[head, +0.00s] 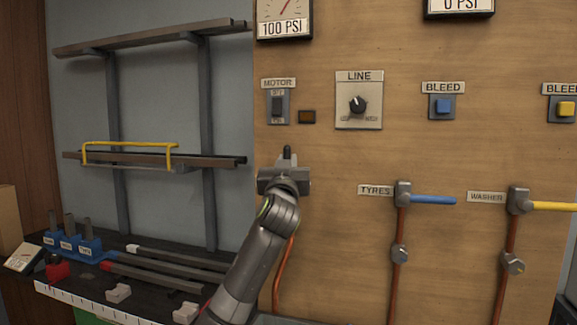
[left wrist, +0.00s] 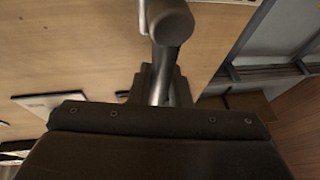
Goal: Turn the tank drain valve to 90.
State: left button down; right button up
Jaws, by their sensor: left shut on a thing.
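My left gripper (head: 286,166) is up against the wooden panel, above a copper-red pipe (head: 284,268). It is shut on a dark, round-ended lever handle, which I take to be the drain valve's. In the left wrist view the lever (left wrist: 172,28) sticks out between the fingers (left wrist: 162,88). In the head view the gripper and wrist hide most of the valve body, and no label for it shows. The lever's exact angle cannot be read. My right gripper is not in view.
To the right on the panel are the tyres valve with a blue lever (head: 433,200) and the washer valve with a yellow lever (head: 553,206). Above are a motor switch (head: 278,105) and a line knob (head: 358,105). A rack (head: 208,140) and a cluttered bench (head: 75,273) stand left.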

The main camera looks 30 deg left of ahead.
pick_arm(q)
jog(key=shift+f, duration=0.15)
jog(key=c, duration=1.3)
grip_release()
jog(key=shift+a, duration=0.1)
jog(key=shift+c, duration=0.2)
jog(key=b+v, duration=0.2)
jog(key=v, duration=1.5)
jog(key=shift+s+b, duration=0.15)
jog(key=shift+b, duration=0.15)
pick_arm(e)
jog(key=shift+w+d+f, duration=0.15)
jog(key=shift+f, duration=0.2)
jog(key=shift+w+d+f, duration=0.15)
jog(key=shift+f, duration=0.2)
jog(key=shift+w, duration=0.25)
